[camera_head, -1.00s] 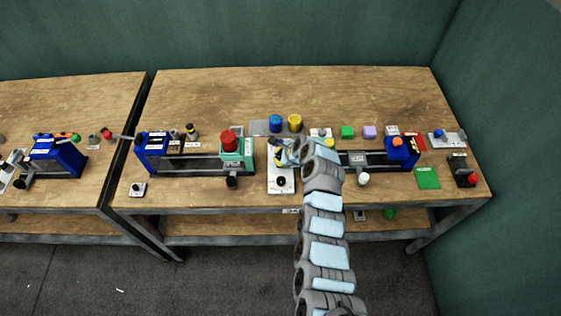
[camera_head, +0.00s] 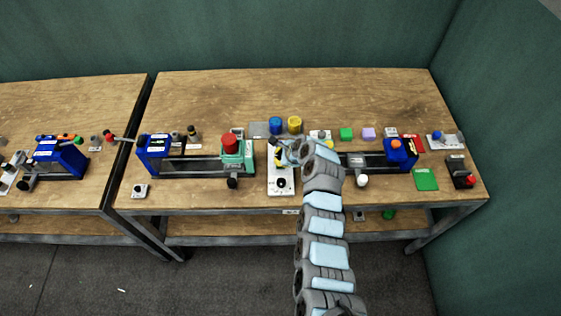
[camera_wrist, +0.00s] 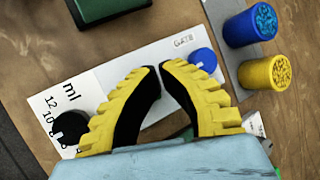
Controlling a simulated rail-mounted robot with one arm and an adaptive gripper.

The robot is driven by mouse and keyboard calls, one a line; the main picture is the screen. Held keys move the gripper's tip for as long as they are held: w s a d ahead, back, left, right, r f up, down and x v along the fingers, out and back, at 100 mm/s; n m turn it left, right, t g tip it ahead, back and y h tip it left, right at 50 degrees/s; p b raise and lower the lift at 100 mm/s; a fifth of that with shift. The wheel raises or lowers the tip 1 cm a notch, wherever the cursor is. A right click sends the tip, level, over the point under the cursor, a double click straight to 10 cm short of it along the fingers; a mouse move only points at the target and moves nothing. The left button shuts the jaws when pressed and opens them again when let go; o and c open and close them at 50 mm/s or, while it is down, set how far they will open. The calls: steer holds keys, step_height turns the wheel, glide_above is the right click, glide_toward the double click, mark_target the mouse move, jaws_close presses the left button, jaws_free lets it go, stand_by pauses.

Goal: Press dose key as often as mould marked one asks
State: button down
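My gripper (camera_wrist: 161,66) has yellow ribbed fingers with black inner sides. Its fingertips almost meet, with nothing between them. It is over a white dosing panel (camera_wrist: 105,80), which also shows in the head view (camera_head: 273,190). The panel carries "ml" and numbers beside a black knob (camera_wrist: 71,127). A round blue key (camera_wrist: 204,60) sits at its far end by a small label, just beyond the right finger. Contact with the key is not visible. I cannot pick out a mould marked one; the head view's labels are too small to read.
Pellet tubs, blue (camera_wrist: 250,24) and yellow (camera_wrist: 265,73), stand close to the key. A press with a red knob (camera_head: 230,142) is left of the panel, and one with a blue block (camera_head: 400,153) is right. The table's back is clear.

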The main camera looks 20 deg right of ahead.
steer(key=shift+r, duration=0.2)
steer(key=shift+r+p, duration=2.2)
steer(key=shift+r, duration=0.2)
steer(key=shift+a, duration=0.1)
stand_by(0.4)
